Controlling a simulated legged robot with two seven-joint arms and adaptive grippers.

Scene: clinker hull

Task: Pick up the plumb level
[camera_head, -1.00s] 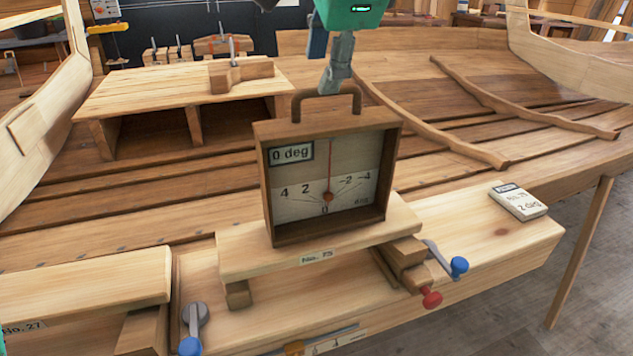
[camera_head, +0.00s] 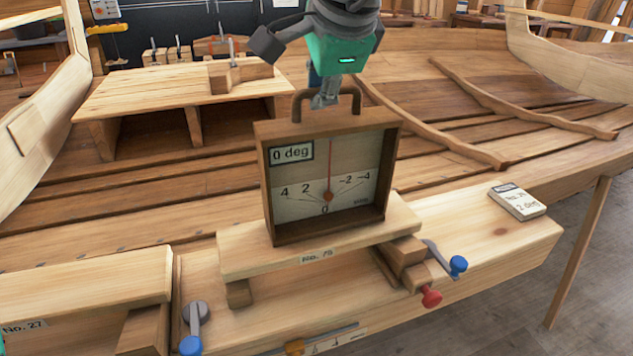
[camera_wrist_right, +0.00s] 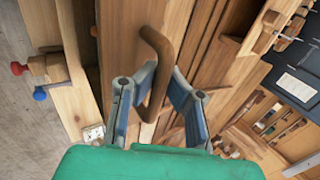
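The plumb level (camera_head: 268,190) is a brown wooden box frame with a pale dial, a red needle at 0, a "0 deg" label and an arched handle (camera_head: 355,100) on top. It stands upright on a light wooden plank (camera_head: 235,262) labelled No. 75. My right gripper (camera_head: 325,95) is at the handle from above. In the right wrist view its blue-padded fingers (camera_wrist_right: 160,95) are apart, one on each side of the handle (camera_wrist_right: 158,45); whether either pad touches is unclear. A green sliver at the lower left edge of the head view may be my left gripper; its fingers are out of frame.
Blue (camera_head: 458,265) and red (camera_head: 431,297) knobs stick out at the plank's right end. The planked hull (camera_head: 480,150) and a raised board (camera_head: 160,90) with clamps lie behind. A No. 27 block (camera_head: 80,285) stands left.

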